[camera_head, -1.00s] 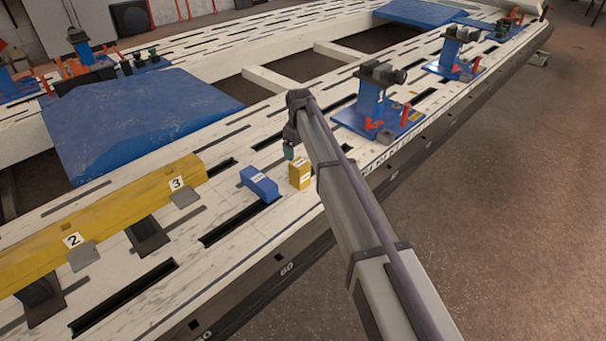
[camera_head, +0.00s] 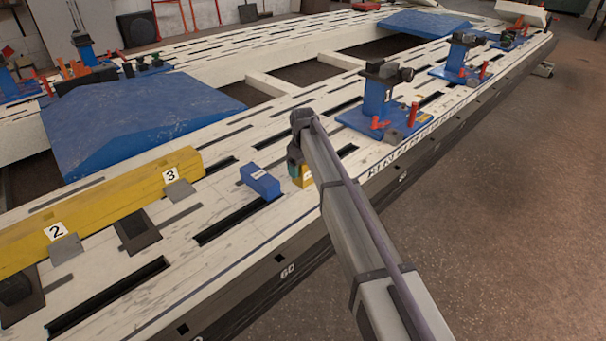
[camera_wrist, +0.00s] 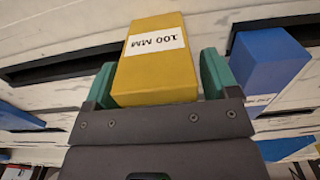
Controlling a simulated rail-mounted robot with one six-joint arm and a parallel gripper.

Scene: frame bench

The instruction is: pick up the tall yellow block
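The tall yellow block (camera_head: 304,178) stands on the white slotted bench and is partly hidden behind my gripper and arm in the head view. In the wrist view the yellow block (camera_wrist: 155,75) shows a white "100 MM" label and sits between the two green fingers. My gripper (camera_head: 295,170) is down at the block. In the wrist view my gripper (camera_wrist: 160,80) has one finger on each side of it. The fingers are spread wide, with a narrow gap at the right one; contact at the left one is unclear.
A blue block (camera_head: 260,182) stands close to the left of the yellow one; it also shows in the wrist view (camera_wrist: 268,68). A long yellow beam (camera_head: 110,210) lies further left. A blue clamp stand (camera_head: 375,105) is at the right. Dark slots cut the bench top.

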